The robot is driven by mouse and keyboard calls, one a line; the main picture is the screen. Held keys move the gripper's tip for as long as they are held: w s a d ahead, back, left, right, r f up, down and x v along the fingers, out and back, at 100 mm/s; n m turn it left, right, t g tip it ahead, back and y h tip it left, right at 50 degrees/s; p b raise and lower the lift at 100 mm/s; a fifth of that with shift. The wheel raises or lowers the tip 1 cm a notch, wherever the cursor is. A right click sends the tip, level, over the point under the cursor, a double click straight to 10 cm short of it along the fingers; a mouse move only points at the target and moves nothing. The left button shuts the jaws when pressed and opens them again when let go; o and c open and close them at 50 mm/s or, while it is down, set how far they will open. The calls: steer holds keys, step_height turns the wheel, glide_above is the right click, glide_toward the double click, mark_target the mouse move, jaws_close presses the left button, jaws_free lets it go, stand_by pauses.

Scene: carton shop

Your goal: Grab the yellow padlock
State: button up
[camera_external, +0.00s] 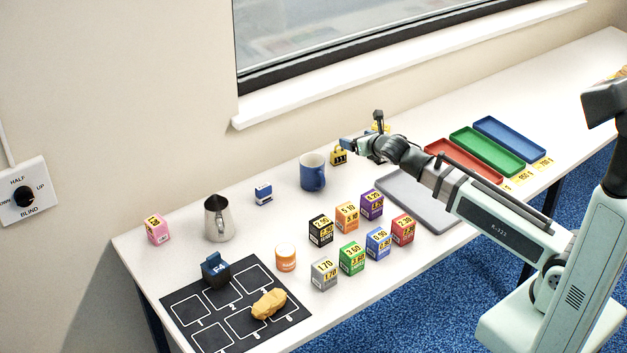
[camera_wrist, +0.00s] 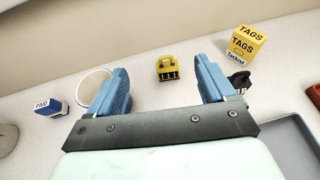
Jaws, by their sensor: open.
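The yellow padlock (camera_external: 339,158) stands on the white table near the wall, beyond the blue mug. It also shows in the wrist view (camera_wrist: 168,70), upright with dark digits along its lower front. There it appears between and beyond my two blue fingers. My gripper (camera_wrist: 163,74) is open and empty, with a clear gap between its fingertips. In the external view my gripper (camera_external: 360,148) is just right of the padlock, and the arm hides part of that area. No contact with the padlock is visible.
A blue mug (camera_external: 312,172) stands left of the padlock; my left finger partly covers it in the wrist view. A yellow TAGS box (camera_wrist: 246,45) and a small black object (camera_wrist: 239,80) are at right. A grey tray (camera_external: 422,208) and several priced boxes lie nearer the front.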

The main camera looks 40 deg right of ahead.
glide_toward(340, 155)
steer(key=shift+s+a+r, duration=0.15)
steer(key=shift+s+r, duration=0.25)
steer(key=shift+s, duration=0.05)
steer(key=shift+w+f, duration=0.15)
steer(key=shift+f, duration=0.25)
steer(key=x, duration=0.8)
steer(key=shift+r, duration=0.1)
steer(key=shift+d+x, duration=0.2)
steer(key=shift+x, duration=2.65)
steer(key=shift+c, duration=0.4)
steer(key=shift+r, duration=0.1)
steer(key=c, duration=1.2)
